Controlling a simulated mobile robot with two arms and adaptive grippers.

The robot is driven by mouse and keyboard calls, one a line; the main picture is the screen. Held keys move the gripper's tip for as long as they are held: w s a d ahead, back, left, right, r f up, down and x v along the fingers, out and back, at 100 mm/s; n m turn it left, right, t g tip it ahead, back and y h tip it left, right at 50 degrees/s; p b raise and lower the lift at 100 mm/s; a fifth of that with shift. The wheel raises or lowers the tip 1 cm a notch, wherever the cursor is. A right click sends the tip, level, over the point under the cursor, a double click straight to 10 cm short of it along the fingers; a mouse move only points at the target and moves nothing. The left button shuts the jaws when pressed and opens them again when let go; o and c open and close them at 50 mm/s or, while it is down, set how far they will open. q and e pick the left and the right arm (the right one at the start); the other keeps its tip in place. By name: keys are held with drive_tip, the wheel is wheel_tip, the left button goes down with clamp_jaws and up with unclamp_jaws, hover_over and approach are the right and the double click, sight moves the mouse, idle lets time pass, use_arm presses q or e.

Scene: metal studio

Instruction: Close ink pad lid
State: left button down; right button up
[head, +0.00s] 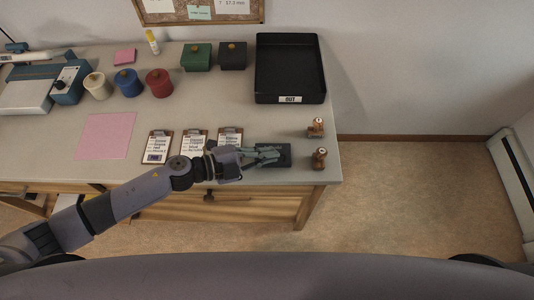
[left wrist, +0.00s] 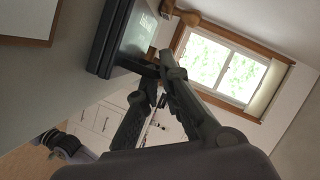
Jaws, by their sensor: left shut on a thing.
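The ink pad (head: 286,154) is a small dark flat box near the front right of the desk. In the left wrist view the ink pad (left wrist: 104,42) shows as dark stacked layers, with a grey-green lettered face on its lid (left wrist: 138,32). The lid lies flat over the base or nearly so; I cannot tell whether a small gap remains. My left gripper (head: 276,154) reaches in from the left, its fingertips at the pad's edge. It also shows in the left wrist view (left wrist: 158,68), fingers drawn together at the lid's edge, shut on it. My right gripper is not in view.
Two wooden-handled stamps (head: 316,127) (head: 320,158) stand right of the pad, near the desk's right edge. Several small clipboards (head: 195,146) lie to its left. A black tray (head: 290,66) stands behind. Bare desk (head: 262,120) lies between pad and tray.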

use_arm(q)
drive_tip(key=shift+f, duration=0.15)
idle(0.3)
drive_tip(key=c, duration=2)
unclamp_jaws()
drive_tip(key=shift+c, duration=0.2)
drive_tip(key=shift+a, duration=0.1)
drive_tip(key=v, duration=1.2)
drive_tip(key=shift+s, duration=0.1)
